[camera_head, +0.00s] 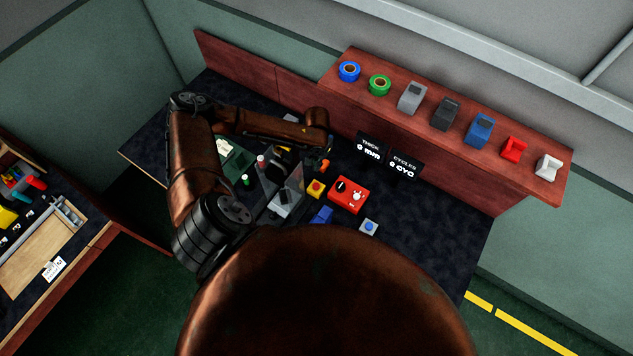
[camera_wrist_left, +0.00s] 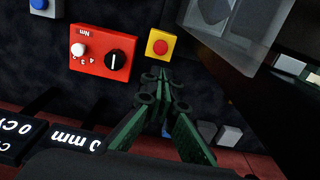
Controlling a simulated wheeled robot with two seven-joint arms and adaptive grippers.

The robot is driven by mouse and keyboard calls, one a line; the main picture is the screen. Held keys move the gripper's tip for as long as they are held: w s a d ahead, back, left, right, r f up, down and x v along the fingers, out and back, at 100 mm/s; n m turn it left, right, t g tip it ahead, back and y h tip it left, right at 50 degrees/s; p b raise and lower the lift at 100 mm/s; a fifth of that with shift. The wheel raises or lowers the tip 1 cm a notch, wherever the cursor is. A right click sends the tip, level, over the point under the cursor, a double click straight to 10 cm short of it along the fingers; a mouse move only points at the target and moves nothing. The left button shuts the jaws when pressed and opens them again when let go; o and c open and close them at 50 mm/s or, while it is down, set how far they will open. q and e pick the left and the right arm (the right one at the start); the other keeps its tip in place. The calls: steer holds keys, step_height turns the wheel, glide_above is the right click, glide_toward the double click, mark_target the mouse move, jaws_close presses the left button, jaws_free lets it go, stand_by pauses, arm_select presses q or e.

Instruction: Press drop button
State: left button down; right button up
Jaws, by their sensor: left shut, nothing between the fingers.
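Two push buttons are in view, and no readable label tells which is the drop button. One is a red button on a yellow box (camera_head: 316,188); it also shows at the top middle of the left wrist view (camera_wrist_left: 160,45). The other is a blue button on a grey box (camera_head: 369,228), partly cut off at the top left of the left wrist view (camera_wrist_left: 41,5). My left gripper (camera_wrist_left: 158,86) is shut and empty. In the wrist view its tips point toward the red button, with a visible gap. My right gripper is not in view.
A red control box (camera_head: 348,195) with knobs stands beside the yellow box. Two black display signs (camera_head: 372,148) stand behind. A clear-panelled machine (camera_head: 290,190) is to the left. A wooden shelf (camera_head: 560,198) holds tape rolls and several blocks. The dark table is clear at right.

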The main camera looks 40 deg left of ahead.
mark_target(317, 185)
arm_select(q)
step_height(317, 185, down, 14)
steer(key=shift+f+p, duration=0.1)
steer(key=shift+p, duration=0.95)
